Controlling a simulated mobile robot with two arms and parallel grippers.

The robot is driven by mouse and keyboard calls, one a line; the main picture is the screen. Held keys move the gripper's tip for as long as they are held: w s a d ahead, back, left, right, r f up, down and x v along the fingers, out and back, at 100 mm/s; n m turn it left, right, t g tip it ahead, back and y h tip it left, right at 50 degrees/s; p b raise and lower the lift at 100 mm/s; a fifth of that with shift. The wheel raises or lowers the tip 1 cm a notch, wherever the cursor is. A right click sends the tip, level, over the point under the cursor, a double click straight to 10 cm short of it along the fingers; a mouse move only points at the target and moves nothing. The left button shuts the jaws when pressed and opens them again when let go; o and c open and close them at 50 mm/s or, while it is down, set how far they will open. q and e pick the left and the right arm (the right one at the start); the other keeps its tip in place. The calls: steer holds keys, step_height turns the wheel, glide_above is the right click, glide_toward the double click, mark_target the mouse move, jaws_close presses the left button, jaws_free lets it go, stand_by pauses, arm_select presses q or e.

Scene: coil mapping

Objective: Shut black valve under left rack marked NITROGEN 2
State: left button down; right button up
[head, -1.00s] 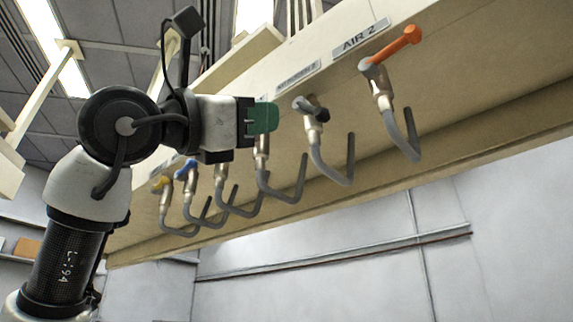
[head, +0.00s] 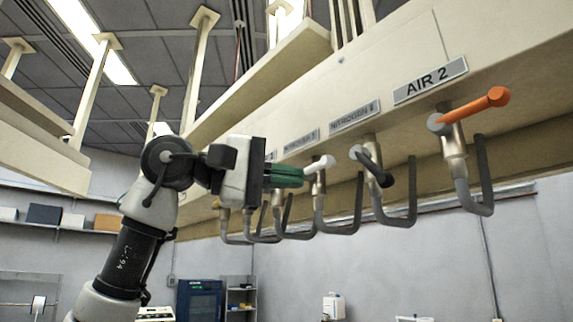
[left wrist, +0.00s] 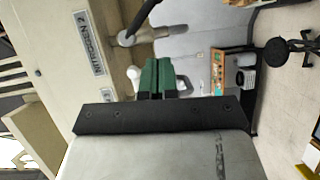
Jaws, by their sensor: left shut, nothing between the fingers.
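The black valve (head: 372,165) hangs under the rack below the second label from the right, whose blurred text appears to read NITROGEN 2 (head: 355,115). Its dark lever points toward me and down to the right from a grey hub. In the left wrist view the black lever (left wrist: 141,19) is above the fingers, beside the NITROGEN label (left wrist: 89,43). My left gripper (head: 300,176) has green fingers shut with nothing between them. It is left of the black valve, apart from it, at the white-handled valve (head: 322,163); contact there cannot be told. My right gripper is not visible.
An orange-handled valve (head: 470,108) is to the right under the AIR 2 label (head: 430,81). Grey hooked hoses hang below the valves, several in a row. The rack's beam (head: 400,45) runs above. Open room lies below the hoses.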

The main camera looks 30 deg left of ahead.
mark_target(371, 166)
arm_select(q)
steer(key=w+d+p, duration=0.2)
steer(key=w+d, duration=0.2)
steer(key=d, duration=0.5)
steer(key=shift+w+f+p, duration=0.2)
steer(key=shift+p, duration=0.1)
